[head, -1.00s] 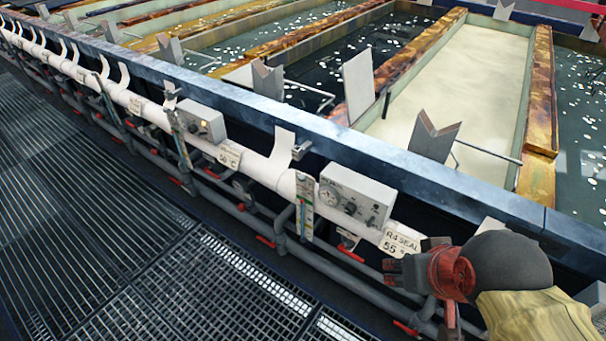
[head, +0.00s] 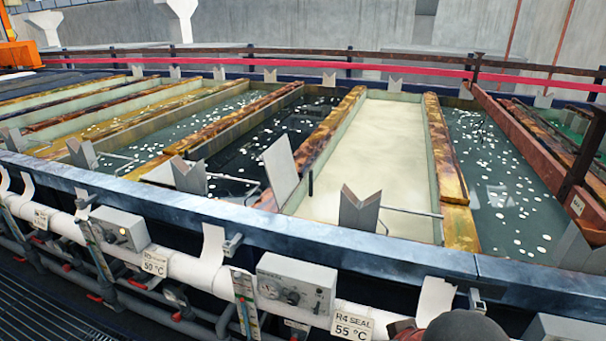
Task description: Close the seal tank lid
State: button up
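The sign "R4 SEAL 55 °C" (head: 352,322) hangs on the white pipe at the front. Behind it, past the blue front rail, lies a long tank with a flat cream surface (head: 380,160). I cannot tell whether that surface is liquid or a cover. An upright light grey plate (head: 281,172) stands tilted at the near left corner of this tank. I cannot tell for sure whether it is the lid. A thin dark upright bar stands just right of the plate. Only the red and dark wrist of my arm shows at the bottom edge. My gripper's fingers are out of the picture.
Grey V-shaped supports, one (head: 360,211) in front of the cream tank, stand along the blue rail (head: 330,253). Dark tanks with floating white pieces (head: 503,185) lie on both sides. Control boxes (head: 296,283) and pipes line the front. Grating floor (head: 45,310) is at lower left.

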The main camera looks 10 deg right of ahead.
aim_at(278, 160)
jog(key=i+j+z, duration=0.1)
jog(key=j+z, duration=0.55)
jog(key=i+j+z, duration=0.1)
jog(key=z, duration=0.25)
jog(key=j+z, duration=0.1)
jog(key=j, duration=0.65)
jog(key=j+z, duration=0.15)
jog(key=j, duration=0.65)
jog(key=k+j+z, duration=0.1)
jog(key=j, duration=0.65)
jog(key=k+j+z, duration=0.15)
jog(key=j, duration=0.95)
jog(key=i+j, duration=0.1)
jog(key=j, duration=0.2)
jog(key=i+u, duration=0.15)
jog(key=i, duration=0.45)
